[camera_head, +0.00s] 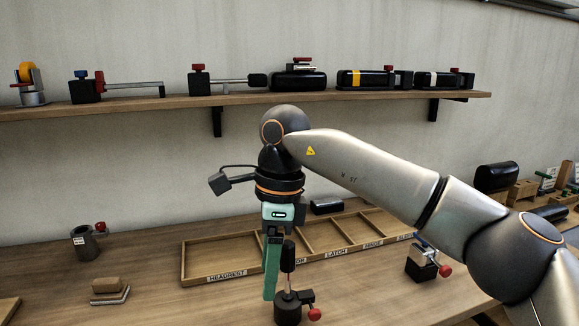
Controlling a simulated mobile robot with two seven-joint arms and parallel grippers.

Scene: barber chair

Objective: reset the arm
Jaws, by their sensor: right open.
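My right arm comes in from the right, and its gripper (271,292) points down over the table (160,295). The gripper is open, seen nearly edge-on, with one green finger in clear view. A black fixture with an upright post and a red knob (289,305) stands right beside the finger. Nothing shows held, though I cannot tell whether the finger touches the fixture. My left gripper is not in view.
A wooden divided tray (213,278), with labels such as HEADREST and LATCH, lies behind the gripper. A grey cylinder (84,243) stands at left, a small block stack (108,291) in front. A clamp fixture (421,264) stands at right. A wall shelf (240,100) carries several mechanisms.

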